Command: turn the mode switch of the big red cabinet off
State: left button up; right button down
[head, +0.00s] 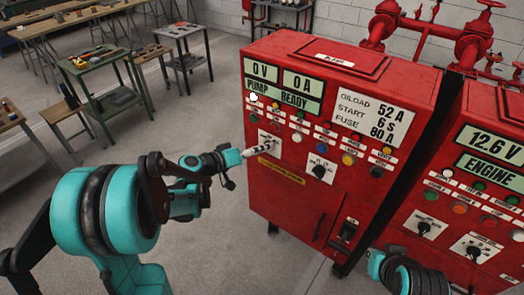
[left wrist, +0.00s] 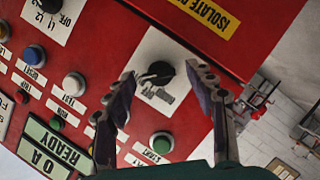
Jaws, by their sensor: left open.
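The big red cabinet (head: 278,215) stands in the middle of the head view, its sloped front full of displays, lamps and knobs. A black rotary knob (left wrist: 158,72) on a white plate, apparently the mode switch, shows upside down in the left wrist view. My left gripper (head: 257,149) is open in front of this plate. In the left wrist view its two fingers lie on either side of the knob, with small gaps; contact cannot be told. In the head view the gripper largely hides the knob.
A second black knob (head: 319,171) sits right of the plate, with a white button (head: 297,137) and several coloured buttons nearby. A second red cabinet (head: 465,185) stands at the right. Tables and stools (head: 105,70) stand back left. The floor between is clear.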

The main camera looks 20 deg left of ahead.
pick_arm(q)
jog(key=shift+w+d+f, duration=0.1)
jog(key=shift+w+d, duration=0.2)
jog(key=shift+w, duration=0.1)
jog(key=c, duration=1.2)
jog(key=shift+o, duration=0.2)
jog(key=shift+a+f+n+t+h+b, duration=0.1)
jog(key=shift+n+t+h+b, duration=0.15)
jog(key=shift+n+h+b, duration=0.6)
jog(key=shift+d+f+n+t+h+b, duration=0.1)
jog(key=shift+n+t+h+b, duration=0.15)
jog(key=shift+n+b, duration=1.15)
jog(key=shift+a+f+n+t+h+b, duration=0.1)
jog(key=shift+n+t+h+b, duration=0.1)
jog(key=shift+n+h+b, duration=0.65)
jog(key=shift+n, duration=0.5)
